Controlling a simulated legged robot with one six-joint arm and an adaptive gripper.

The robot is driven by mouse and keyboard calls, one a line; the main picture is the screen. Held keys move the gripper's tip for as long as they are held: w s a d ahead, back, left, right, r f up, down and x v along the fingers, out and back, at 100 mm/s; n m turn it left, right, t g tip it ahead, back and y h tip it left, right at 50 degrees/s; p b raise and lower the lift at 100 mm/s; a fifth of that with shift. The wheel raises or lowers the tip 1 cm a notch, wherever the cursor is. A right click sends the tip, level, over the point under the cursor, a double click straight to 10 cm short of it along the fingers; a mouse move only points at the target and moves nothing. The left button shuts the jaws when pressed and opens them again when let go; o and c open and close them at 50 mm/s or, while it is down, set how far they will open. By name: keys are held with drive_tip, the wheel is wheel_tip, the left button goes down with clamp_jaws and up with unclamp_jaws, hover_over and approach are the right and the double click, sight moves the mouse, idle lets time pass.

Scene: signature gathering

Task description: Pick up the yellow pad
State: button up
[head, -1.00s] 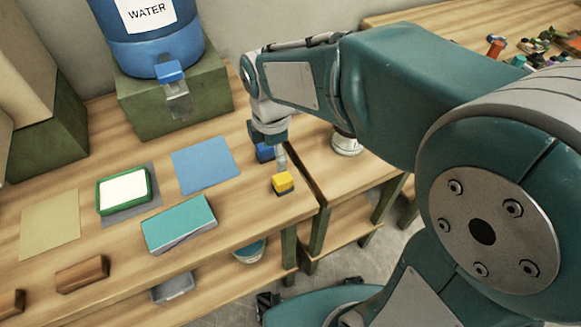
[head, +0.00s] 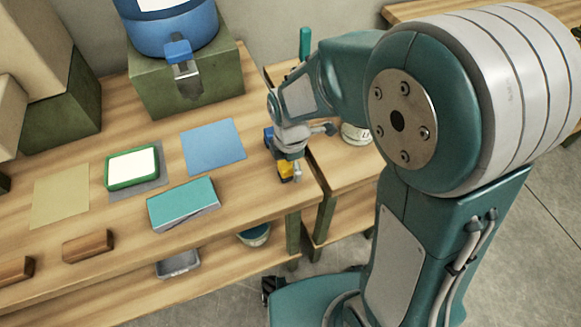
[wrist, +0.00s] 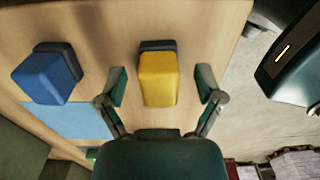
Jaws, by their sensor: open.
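The yellow pad (wrist: 158,78) is a small yellow block with a dark base on the wooden table. In the wrist view it lies between the two fingers of my open gripper (wrist: 161,88), with a gap on each side. In the head view my gripper (head: 288,160) is low over the yellow pad (head: 286,172) and partly covers it. A similar blue pad (wrist: 47,73) stands to the left in the wrist view, outside the fingers. In the head view the blue pad (head: 268,136) is mostly hidden behind my gripper.
A blue sheet (head: 213,147), a green-rimmed white pad (head: 132,167), a teal box (head: 182,204) and a tan sheet (head: 60,195) lie left of my gripper. A water dispenser (head: 177,30) stands behind on a green block. The table's right edge is close to the yellow pad.

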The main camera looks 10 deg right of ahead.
drive_tip(key=shift+a+f, duration=0.15)
drive_tip(key=shift+a, duration=0.3)
drive_tip(key=shift+c, duration=0.3)
drive_tip(key=shift+a, duration=0.1)
drive_tip(key=c, duration=1)
drive_tip(key=shift+d, duration=0.2)
drive_tip(key=shift+c, duration=0.3)
drive_tip(key=shift+d, duration=0.15)
